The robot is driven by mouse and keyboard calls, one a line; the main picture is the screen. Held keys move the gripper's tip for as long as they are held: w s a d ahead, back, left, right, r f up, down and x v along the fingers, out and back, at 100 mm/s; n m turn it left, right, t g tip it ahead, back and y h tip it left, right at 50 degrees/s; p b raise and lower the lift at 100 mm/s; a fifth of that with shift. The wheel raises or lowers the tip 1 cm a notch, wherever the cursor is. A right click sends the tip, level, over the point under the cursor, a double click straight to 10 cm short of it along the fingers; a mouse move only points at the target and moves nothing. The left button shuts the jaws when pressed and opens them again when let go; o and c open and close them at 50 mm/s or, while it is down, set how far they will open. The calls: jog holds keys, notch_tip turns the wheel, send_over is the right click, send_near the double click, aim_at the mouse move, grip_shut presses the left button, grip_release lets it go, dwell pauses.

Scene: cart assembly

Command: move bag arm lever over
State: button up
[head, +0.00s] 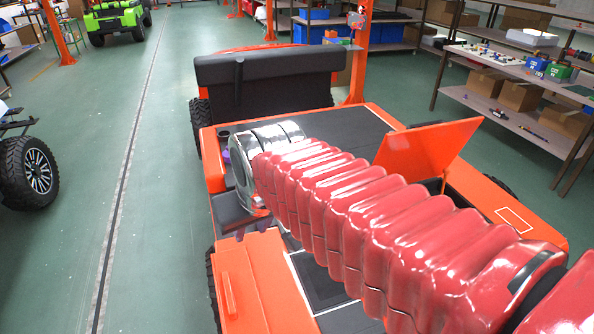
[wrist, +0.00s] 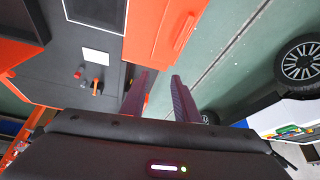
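The cart, orange and black (head: 345,128), fills the middle of the head view. In the wrist view, a small orange lever (wrist: 96,86) stands on the cart's black panel (wrist: 95,30), beside a small red-topped knob (wrist: 80,73). I cannot tell for certain which is the bag arm lever. My gripper (wrist: 160,78) has its two dark purple fingers apart, with nothing between them. The orange lever is left of the fingers in the wrist view, apart from them. In the head view my red-sleeved arm hides most of the gripper and the panel below.
A raised orange flap (head: 428,150) stands on the cart, right of my arm. A black seat back (head: 268,80) is at its far end. Shelves with boxes (head: 520,95) line the right. A wheel (head: 30,172) of another vehicle is at left, with clear green floor between.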

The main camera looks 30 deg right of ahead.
jog(key=w+d+m, duration=0.1)
jog(key=w+d, duration=0.5)
jog(key=w, duration=0.4)
jog(key=w+d+f+m+g, duration=0.1)
jog(key=w+d+f, duration=0.6)
jog(key=w+d, duration=0.2)
jog(key=w+d+f+m+h, duration=0.1)
jog(key=w+d+f+m, duration=0.1)
jog(key=w+d+f, duration=0.6)
jog(key=d, duration=0.5)
jog(key=shift+w+d+g, duration=0.25)
jog(key=shift+w+g, duration=0.15)
jog(key=shift+f, duration=0.2)
